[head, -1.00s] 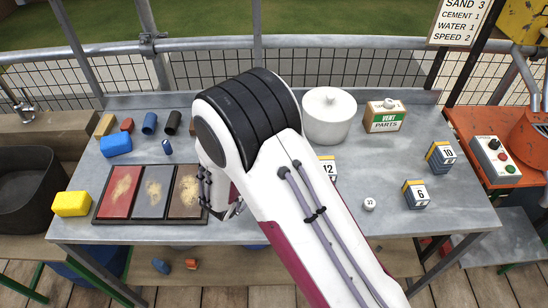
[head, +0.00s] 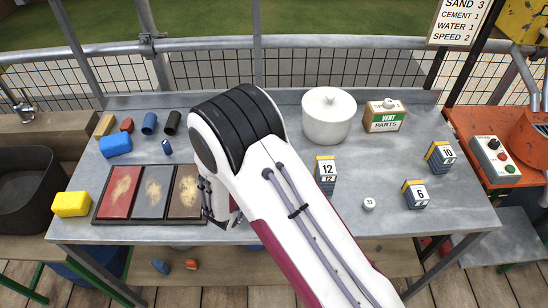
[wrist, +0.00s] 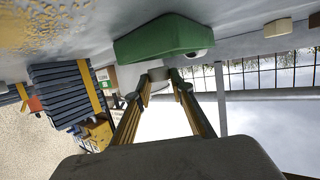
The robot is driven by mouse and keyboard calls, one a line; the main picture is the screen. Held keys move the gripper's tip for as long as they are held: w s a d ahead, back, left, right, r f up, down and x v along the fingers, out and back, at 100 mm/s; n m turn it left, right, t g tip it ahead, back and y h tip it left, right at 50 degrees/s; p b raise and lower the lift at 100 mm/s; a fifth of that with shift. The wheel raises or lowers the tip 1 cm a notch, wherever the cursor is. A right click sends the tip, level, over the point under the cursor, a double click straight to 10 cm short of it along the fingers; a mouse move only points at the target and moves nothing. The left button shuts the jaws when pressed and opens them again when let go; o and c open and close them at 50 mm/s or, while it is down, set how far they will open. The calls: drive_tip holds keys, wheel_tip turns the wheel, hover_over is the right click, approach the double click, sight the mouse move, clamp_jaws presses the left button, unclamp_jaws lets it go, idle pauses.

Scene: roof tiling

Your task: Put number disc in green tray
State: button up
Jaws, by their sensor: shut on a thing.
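In the wrist view my gripper (wrist: 159,80) has its two fingers closed on a small pale thing (wrist: 157,74); no number is readable on it. A green tray-like thing (wrist: 160,38) is just beyond the fingertips in that view, with a small white round thing at its right end. In the head view the gripper (head: 236,218) is mostly hidden behind my arm, low over the table right of the mortar trays. A white number disc marked 33 (head: 369,204) lies apart on the table at right. No green tray shows in the head view; my arm may cover it.
Slate stacks marked 12 (head: 326,172), 6 (head: 416,195) and 10 (head: 440,156) stand at right. A white pot (head: 329,117) and vent parts box (head: 384,117) are at the back. The mortar trays (head: 150,221) and yellow block (head: 71,204) are left.

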drive_tip(key=shift+f, duration=0.55)
drive_tip(key=shift+f, duration=0.1)
drive_tip(key=o, duration=0.8)
drive_tip(key=shift+v, duration=6.05)
drive_tip(key=shift+w, duration=0.1)
